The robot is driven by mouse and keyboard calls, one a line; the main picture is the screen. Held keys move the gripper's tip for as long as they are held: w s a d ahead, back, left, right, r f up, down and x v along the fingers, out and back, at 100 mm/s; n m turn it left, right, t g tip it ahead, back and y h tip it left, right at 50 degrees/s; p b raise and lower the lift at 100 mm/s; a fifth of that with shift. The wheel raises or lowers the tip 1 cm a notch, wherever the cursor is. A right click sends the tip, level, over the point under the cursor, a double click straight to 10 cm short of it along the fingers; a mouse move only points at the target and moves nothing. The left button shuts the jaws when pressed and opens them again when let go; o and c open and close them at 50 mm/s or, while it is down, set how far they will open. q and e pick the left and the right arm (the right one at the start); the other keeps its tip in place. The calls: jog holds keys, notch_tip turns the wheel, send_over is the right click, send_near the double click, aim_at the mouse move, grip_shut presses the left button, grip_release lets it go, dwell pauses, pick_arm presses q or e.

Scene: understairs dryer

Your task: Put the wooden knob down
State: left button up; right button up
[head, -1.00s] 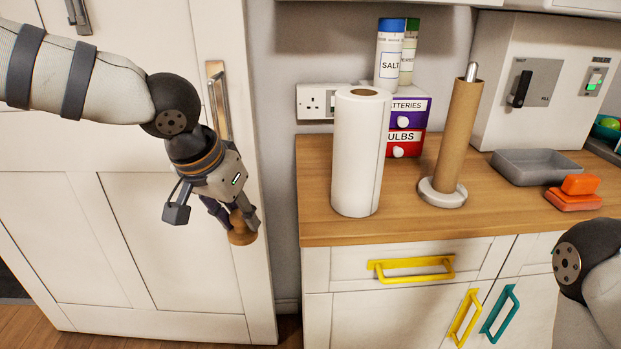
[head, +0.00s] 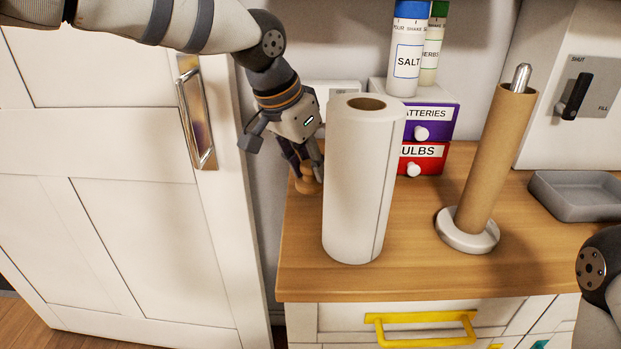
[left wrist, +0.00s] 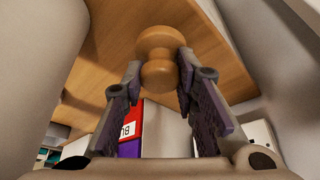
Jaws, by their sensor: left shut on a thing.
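The wooden knob (head: 307,183) is a small turned piece of light brown wood. My left gripper (head: 308,172) is shut on it, at the left end of the wooden worktop (head: 300,262), just left of the paper roll. In the left wrist view the knob (left wrist: 158,52) sits between the fingertips (left wrist: 158,72), with the worktop behind it. I cannot tell whether the knob touches the worktop. My right gripper is not in view; only part of my right arm shows at the right edge of the head view.
A white paper roll (head: 358,185) stands close right of my left gripper. Behind are the batteries drawer (head: 440,122), the bulbs drawer (head: 432,163) and a salt shaker (head: 407,60). A cardboard tube on a holder (head: 490,165) and a grey tray (head: 575,196) stand further right. Bare worktop lies between roll and tube.

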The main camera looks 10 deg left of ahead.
aim_at(310, 179)
pick_arm(q)
jog(key=shift+f, duration=1.45)
jog(key=o, duration=0.9)
jog(key=shift+f, duration=0.1)
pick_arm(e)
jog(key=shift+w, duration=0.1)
pick_arm(q)
jog(key=p+v, duration=0.1)
jog(key=v, duration=1.1)
jog(key=shift+w+d, duration=0.1)
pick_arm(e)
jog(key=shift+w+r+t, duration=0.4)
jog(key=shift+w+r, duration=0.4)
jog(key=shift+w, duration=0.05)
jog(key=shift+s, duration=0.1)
